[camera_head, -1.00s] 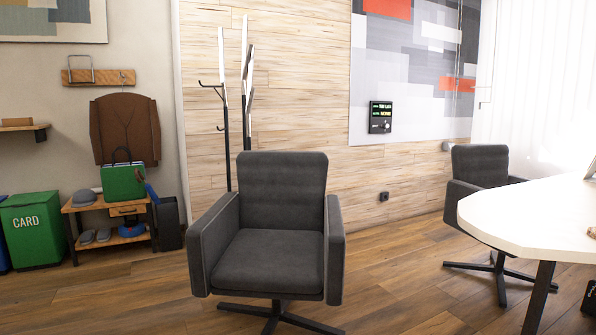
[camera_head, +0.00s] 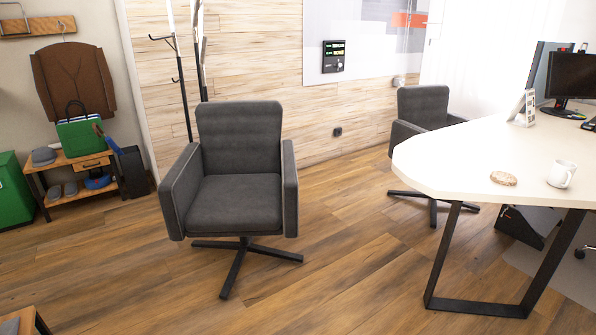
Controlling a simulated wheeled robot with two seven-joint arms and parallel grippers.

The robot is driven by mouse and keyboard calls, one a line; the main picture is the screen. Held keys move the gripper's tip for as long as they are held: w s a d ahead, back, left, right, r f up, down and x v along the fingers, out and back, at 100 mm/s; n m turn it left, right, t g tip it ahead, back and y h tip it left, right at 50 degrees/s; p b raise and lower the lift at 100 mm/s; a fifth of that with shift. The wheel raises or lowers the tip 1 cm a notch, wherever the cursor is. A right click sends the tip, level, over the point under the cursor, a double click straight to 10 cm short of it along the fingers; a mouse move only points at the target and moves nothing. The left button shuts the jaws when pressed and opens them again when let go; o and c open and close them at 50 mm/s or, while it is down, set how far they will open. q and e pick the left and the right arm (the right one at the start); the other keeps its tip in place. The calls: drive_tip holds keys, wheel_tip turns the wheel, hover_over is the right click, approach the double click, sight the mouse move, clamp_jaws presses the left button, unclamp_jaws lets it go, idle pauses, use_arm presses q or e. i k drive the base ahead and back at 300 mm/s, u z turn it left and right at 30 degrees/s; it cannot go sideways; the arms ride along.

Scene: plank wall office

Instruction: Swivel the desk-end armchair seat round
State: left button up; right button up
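A dark grey armchair (camera_head: 236,205) on a star-shaped swivel base stands in the middle of the floor. Its seat faces toward me, turned slightly to the left, and its backrest is toward the plank wall. A second matching armchair (camera_head: 423,107) stands farther back, at the far end of the white desk (camera_head: 450,165), partly hidden by the desktop. Neither of my grippers shows in the head view, and nothing touches either chair.
A coat stand (camera_head: 183,85) is behind the nearer chair. A low wooden bench (camera_head: 85,170) with bags and shoes stands at the left. The front floor is open.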

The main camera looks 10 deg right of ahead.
sight(229, 184)
drive_tip(key=z, duration=0.65)
drive_tip(key=i, duration=1.35)
drive_tip(key=z, duration=0.9)
drive_tip(key=i, duration=0.8)
drive_tip(key=u, duration=1.5)
drive_tip(key=i, duration=1.3)
drive_tip(key=u, duration=0.55)
